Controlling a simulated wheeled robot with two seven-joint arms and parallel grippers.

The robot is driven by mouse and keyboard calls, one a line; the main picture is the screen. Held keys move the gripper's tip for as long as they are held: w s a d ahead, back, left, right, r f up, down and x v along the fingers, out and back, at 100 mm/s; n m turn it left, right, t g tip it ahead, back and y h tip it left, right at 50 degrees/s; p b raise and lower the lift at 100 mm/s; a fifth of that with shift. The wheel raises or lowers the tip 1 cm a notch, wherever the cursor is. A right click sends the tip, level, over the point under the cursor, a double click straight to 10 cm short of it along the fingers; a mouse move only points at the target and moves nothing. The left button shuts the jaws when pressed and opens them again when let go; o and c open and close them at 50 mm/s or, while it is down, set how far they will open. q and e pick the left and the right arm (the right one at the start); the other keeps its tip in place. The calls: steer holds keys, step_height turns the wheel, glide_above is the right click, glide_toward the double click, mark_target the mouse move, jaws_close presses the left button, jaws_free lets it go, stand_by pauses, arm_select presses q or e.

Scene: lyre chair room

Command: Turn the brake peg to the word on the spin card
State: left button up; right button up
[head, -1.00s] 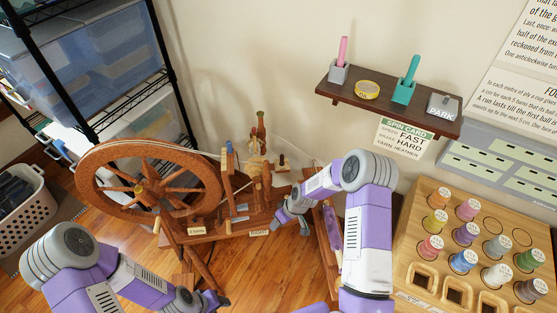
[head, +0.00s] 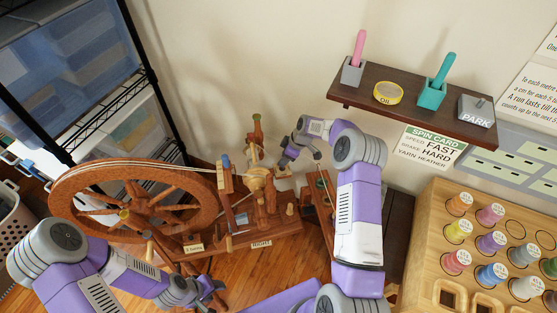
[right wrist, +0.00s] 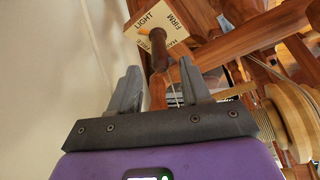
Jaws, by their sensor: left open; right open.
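The spin card (head: 428,147) hangs under the wall shelf and reads SPEED FAST, BRAKE HARD, YARN HEATHER. The spinning wheel (head: 133,200) stands on the floor at left. In the right wrist view the dark brown brake peg (right wrist: 158,50) stands before a cream word plate (right wrist: 172,22) with LIGHT, FIRM and a partly covered word starting HA. My right gripper (right wrist: 160,84) is open, its fingers either side of the peg's line, with the peg just beyond the tips; it also shows at the wheel's right end (head: 287,158). My left gripper (head: 212,294) is open and empty, low at front.
A wooden rack (head: 432,235) of yarn spools is at right. A black shelving unit (head: 150,75) stands at left. A wooden post and bobbin (right wrist: 288,110) crowd the right wrist view's right side.

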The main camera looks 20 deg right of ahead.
mark_target(280, 169)
steer(key=b+x, duration=0.1)
steer(key=x, duration=0.4)
steer(key=shift+r, duration=0.1)
jaws_close()
steer(key=shift+m, duration=0.3)
steer(key=m+h, duration=0.1)
steer(key=m, duration=0.1)
steer(key=m+t+h, duration=0.1)
steer(key=m, duration=0.2)
steer(key=shift+d, duration=0.1)
steer(key=m+h, duration=0.1)
steer(key=m, duration=0.2)
steer(key=m+h+p, duration=0.1)
steer(key=m, duration=0.2)
steer(key=shift+d+t, duration=0.2)
steer(key=shift+t, duration=0.1)
stand_by(0.4)
